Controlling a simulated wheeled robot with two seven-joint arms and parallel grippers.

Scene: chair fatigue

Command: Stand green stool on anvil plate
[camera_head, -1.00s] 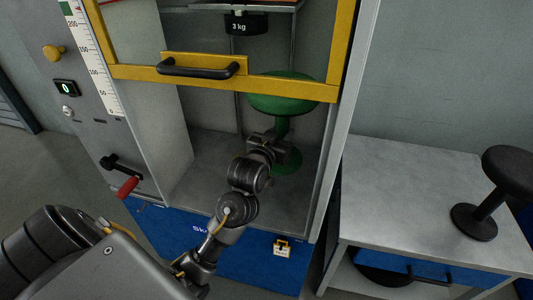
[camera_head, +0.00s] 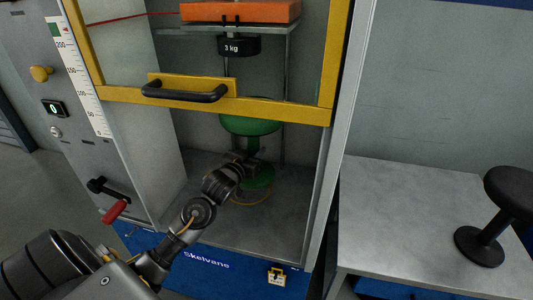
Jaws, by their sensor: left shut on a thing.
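The green stool (camera_head: 249,126) stands inside the machine's chamber behind the raised yellow-framed door. Its round seat shows just below the door's lower bar, with the top partly covered. Its foot (camera_head: 262,180) is low in the chamber, partly hidden by my gripper. My left gripper (camera_head: 247,161) reaches in under the door and is shut on the stool's column. The stool looks upright. I cannot make out a separate anvil plate; the area under the stool's foot is partly hidden. I cannot tell whether the foot touches the floor. My right gripper is out of view.
A 3 kg weight (camera_head: 239,47) hangs above, under an orange block (camera_head: 240,11). The yellow door bar (camera_head: 281,110) with a black handle (camera_head: 185,92) crosses the front. The chamber floor (camera_head: 285,222) is bare in front. A black stool (camera_head: 480,247) stands on the bench at right.

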